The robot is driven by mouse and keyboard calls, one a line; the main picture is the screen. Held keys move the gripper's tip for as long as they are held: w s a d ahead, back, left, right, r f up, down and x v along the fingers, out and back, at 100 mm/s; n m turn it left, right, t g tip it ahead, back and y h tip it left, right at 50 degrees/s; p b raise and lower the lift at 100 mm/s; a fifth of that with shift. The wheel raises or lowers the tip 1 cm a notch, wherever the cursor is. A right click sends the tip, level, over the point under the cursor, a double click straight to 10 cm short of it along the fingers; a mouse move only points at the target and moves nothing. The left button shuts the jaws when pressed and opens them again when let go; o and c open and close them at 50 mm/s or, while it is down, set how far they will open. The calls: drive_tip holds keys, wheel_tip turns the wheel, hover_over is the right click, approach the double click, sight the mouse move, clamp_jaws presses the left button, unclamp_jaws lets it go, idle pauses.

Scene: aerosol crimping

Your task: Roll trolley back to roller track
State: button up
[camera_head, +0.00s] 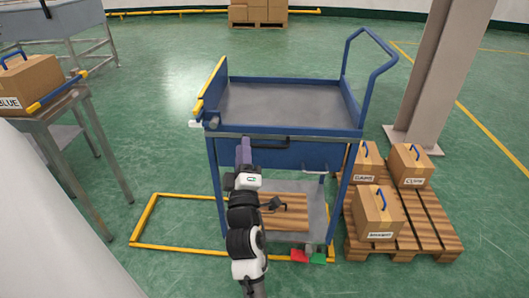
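The blue trolley (282,150) stands in the middle of the view, with an empty grey top tray, a drawer front with a dark handle (270,143), a lower shelf and a tall push handle (372,48) at right. My arm reaches up from the bottom, and my gripper (244,150) is in front of the trolley's drawer front, left of the dark handle. I see the gripper from behind; its fingers and any contact with the trolley are unclear. No roller track can be clearly identified; a grey stand (55,25) is at the far left.
A table (95,125) with a carton (28,80) is at left. A pallet (440,232) with several cartons is close at the trolley's right, below a pillar (440,75). A yellow floor frame (150,215) and red (299,256) and green (319,258) pedals are low.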

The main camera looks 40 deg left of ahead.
sight(263, 147)
drive_tip(key=w+d+f+n+h, duration=0.2)
drive_tip(key=w+f+h, duration=0.15)
drive_tip(key=f, duration=0.85)
drive_tip(key=shift+h, duration=0.35)
drive_tip(key=p+x, duration=0.1)
drive_tip(key=x, duration=1.2)
drive_tip(key=shift+w+a, duration=0.1)
drive_tip(key=shift+w, duration=0.05)
clamp_jaws()
